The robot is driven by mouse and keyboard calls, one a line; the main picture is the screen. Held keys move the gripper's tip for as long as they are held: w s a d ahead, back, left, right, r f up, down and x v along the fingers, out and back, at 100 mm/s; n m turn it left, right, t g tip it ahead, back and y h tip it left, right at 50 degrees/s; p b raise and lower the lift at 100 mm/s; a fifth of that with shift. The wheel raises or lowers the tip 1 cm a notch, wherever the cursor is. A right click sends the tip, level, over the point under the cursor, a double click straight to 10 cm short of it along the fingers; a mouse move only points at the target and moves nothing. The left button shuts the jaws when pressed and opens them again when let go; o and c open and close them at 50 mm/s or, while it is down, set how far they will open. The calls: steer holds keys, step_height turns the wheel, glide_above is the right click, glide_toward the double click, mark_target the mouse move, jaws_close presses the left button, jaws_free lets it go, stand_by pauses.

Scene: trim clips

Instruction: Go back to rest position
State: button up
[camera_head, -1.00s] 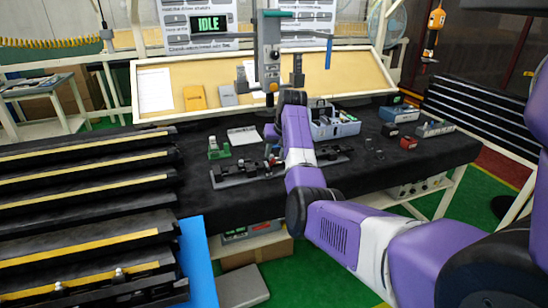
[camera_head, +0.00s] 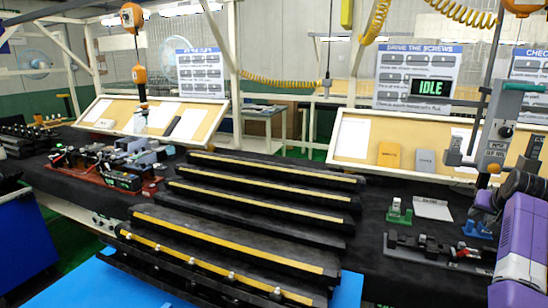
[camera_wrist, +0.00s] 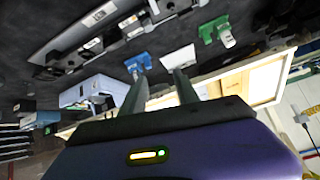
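My gripper shows in the wrist view (camera_wrist: 158,76). Its two grey fingers stand apart with nothing visible between them, so it is open and empty. A blue stand (camera_wrist: 138,64) and a white card (camera_wrist: 178,57) lie beyond the fingertips. In the head view my purple arm enters at the lower right, close to the grey screwdriver stand (camera_head: 497,125). The gripper's fingers cannot be made out there. A black fixture (camera_head: 435,252) lies on the dark bench in front of the white card (camera_head: 433,208) and a green block (camera_head: 399,212).
A slanted rack of black bars with yellow strips (camera_head: 265,190) fills the middle of the head view. A blue panel (camera_head: 120,280) is below it. Another bench with red-based fixtures (camera_head: 115,172) is at left. A blue-grey bin (camera_wrist: 90,90) shows in the wrist view.

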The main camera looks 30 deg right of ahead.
steer(key=w+a+f+n+t+h, duration=0.1)
steer(key=a+f+t+h, duration=0.15)
steer(key=a, duration=0.65)
steer(key=w+a+f+n+t+h, duration=0.2)
steer(key=a+f+t, duration=0.15)
steer(key=a, duration=0.45)
steer(key=s+a+f+n+t+y, duration=0.1)
steer(key=s+a+f+n+t, duration=0.1)
steer(key=a, duration=0.8)
steer(key=s+a+f+n+t+y, duration=0.1)
steer(key=s+a, duration=0.2)
steer(key=a, duration=0.8)
steer(key=s+a+r+n+t+y, duration=0.1)
steer(key=s+a+n+t+y, duration=0.15)
steer(key=s+a, duration=0.65)
steer(key=s+a+r+n+t+y, duration=0.15)
steer(key=s+a+y, duration=0.3)
steer(key=a, duration=0.85)
steer(key=s+a+f+n+g+y, duration=0.1)
steer(key=s+a+g, duration=0.1)
steer(key=s, duration=0.4)
steer(key=s+a+f+n+g+y, duration=0.1)
steer(key=s+a+f+y, duration=0.1)
steer(key=s+a, duration=0.3)
steer(key=shift+s+g, duration=0.4)
steer(key=shift+s, duration=0.15)
